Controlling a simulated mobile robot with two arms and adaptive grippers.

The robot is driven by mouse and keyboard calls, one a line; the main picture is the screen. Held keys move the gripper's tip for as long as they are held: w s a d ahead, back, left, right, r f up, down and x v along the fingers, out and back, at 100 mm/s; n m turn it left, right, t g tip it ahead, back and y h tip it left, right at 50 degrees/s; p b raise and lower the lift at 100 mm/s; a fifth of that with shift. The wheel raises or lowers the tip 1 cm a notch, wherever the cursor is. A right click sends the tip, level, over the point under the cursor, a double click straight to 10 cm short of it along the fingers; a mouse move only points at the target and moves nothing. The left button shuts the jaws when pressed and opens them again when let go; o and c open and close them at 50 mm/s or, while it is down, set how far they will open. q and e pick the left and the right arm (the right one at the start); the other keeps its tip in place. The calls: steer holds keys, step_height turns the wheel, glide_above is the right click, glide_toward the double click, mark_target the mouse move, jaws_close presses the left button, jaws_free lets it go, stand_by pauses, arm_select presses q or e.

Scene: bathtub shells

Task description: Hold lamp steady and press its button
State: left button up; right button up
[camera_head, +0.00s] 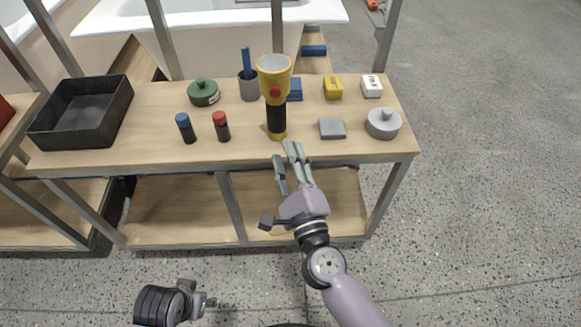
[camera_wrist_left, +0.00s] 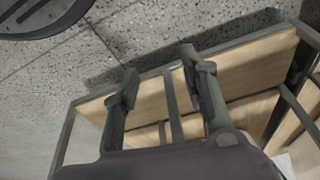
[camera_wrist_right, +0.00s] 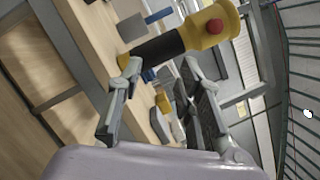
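The lamp (camera_head: 276,117) is a yellow and black torch standing upright on the wooden workbench, its wide yellow head on top. Its red button (camera_head: 275,92) faces me; the button also shows in the right wrist view (camera_wrist_right: 214,26). My right gripper (camera_head: 288,152) is open at the bench's front edge, just in front of the lamp's base. In the right wrist view the lamp's black handle lies beyond the parted, empty fingertips. My left gripper (camera_head: 202,302) is low over the floor, away from the bench. In the left wrist view its fingers (camera_wrist_left: 160,72) are apart and empty.
Blue-capped (camera_head: 186,128) and red-capped (camera_head: 221,127) bottles stand left of the lamp. A grey cup (camera_head: 249,88) is behind it, a grey block (camera_head: 332,128) and a lidded grey pot (camera_head: 383,123) to its right. A black tray (camera_head: 82,131) sits at far left.

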arm_select(q)
steer(key=shift+o, duration=0.4)
steer(key=b+v, duration=0.2)
steer(key=v, duration=0.2)
steer(key=shift+s+a+r, duration=0.1)
steer(key=shift+r, duration=0.1)
steer(key=shift+o, duration=0.7)
steer(key=shift+r+t, duration=0.3)
steer(key=shift+r, duration=0.05)
steer(key=shift+o, duration=1.4)
steer(key=w+d+r+t, duration=0.1)
steer(key=w+r+t, duration=0.2)
steer(key=w, duration=0.5)
steer(key=shift+w+d+r+t+h, duration=0.2)
steer(key=shift+r+t+h, duration=0.1)
steer(key=shift+h, duration=0.1)
steer(key=m+t+h, duration=0.5)
steer(key=t+h, duration=0.3)
steer(key=h, duration=0.1)
glide_toward(271, 119)
steer(key=x, duration=1.2)
steer(key=shift+f, duration=0.1)
arm_select(e)
step_height(271, 119, up, 7)
steer(key=s+m+t, duration=0.1)
steer(key=s+m, duration=0.1)
steer(key=m, duration=0.4)
steer(key=shift+s+d+t, duration=0.3)
